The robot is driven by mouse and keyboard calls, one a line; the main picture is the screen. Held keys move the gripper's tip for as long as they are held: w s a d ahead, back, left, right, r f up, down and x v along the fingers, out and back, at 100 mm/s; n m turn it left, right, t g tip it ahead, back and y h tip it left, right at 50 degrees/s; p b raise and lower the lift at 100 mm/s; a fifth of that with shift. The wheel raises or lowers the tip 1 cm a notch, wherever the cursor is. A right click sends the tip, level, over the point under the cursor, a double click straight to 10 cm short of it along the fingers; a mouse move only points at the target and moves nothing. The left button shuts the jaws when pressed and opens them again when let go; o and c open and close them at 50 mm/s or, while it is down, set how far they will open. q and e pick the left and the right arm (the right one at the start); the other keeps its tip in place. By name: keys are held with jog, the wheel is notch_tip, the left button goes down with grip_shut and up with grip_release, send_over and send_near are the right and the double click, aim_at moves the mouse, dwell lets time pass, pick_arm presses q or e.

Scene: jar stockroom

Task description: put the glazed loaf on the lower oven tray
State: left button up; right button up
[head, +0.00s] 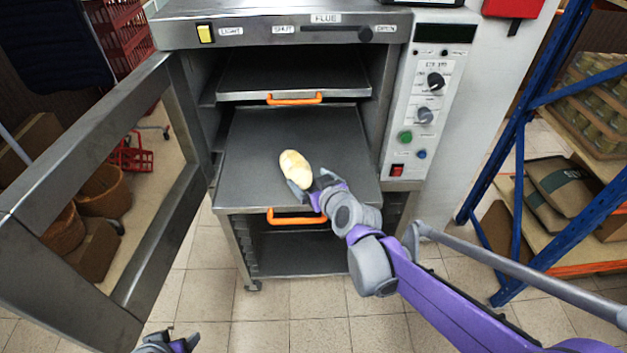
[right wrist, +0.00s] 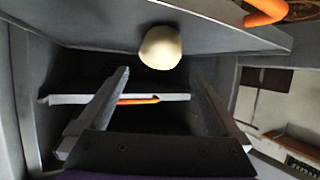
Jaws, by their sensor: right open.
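The glazed loaf (head: 296,170), pale with a golden-brown top, lies on the pulled-out lower oven tray (head: 243,165), right of its middle. My right gripper (head: 312,184) is open at the loaf's near end. In the right wrist view the rounded end of the loaf (right wrist: 160,47) shows against the tray (right wrist: 225,35), beyond the open fingertips of that gripper (right wrist: 160,77). The fingers do not hold it. My left gripper (head: 166,344) is only partly in view at the bottom edge, so its jaw state is unclear.
The oven door (head: 190,165) stands open on the left. The upper tray (head: 290,75) sits above, with an orange handle (head: 295,98). The lower tray's orange handle (head: 296,217) is at its front edge. A blue rack (head: 520,150) stands at right. The lower tray's left side is clear.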

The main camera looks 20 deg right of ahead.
jog(key=shift+v, duration=0.9)
jog(key=s+f+g, duration=0.4)
jog(key=s, duration=0.8)
jog(key=s+f+m+g+h, duration=0.1)
jog(key=s+f+g, duration=0.2)
jog(key=s, duration=0.8)
jog(key=shift+s+a+f+g, duration=0.25)
jog(key=shift+s+f+g, duration=0.15)
jog(key=shift+f, duration=0.4)
